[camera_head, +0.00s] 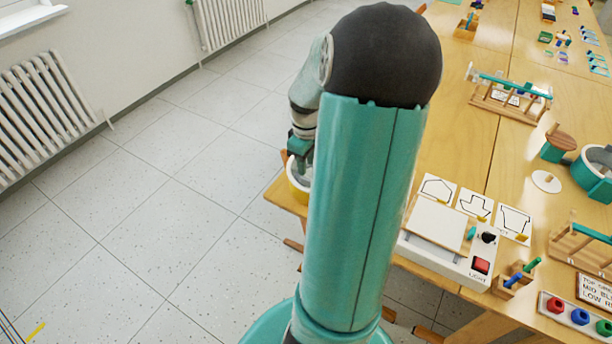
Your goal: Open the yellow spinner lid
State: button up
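A round yellow and white container (293,187), which looks like the yellow spinner, stands at the left corner of the table, mostly hidden behind my arm. Only its left side shows, with a yellow outside and a pale rim. Whether its lid is on or open cannot be told. My gripper (299,160) points down at the container's top, at or just above it. Its fingers are small and partly hidden by my arm, so I cannot tell if they are open, shut or touching the lid.
The wooden table (440,150) extends right. A white light box (442,228) with a red switch lies close to my arm's right, beside outline cards (475,205). A teal round container (594,178) and a white disc (546,181) are farther right. The tiled floor (180,200) is clear.

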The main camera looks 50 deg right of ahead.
aim_at(306, 179)
notch_tip(306, 179, down, 6)
jog(key=shift+f, duration=0.1)
grip_shut()
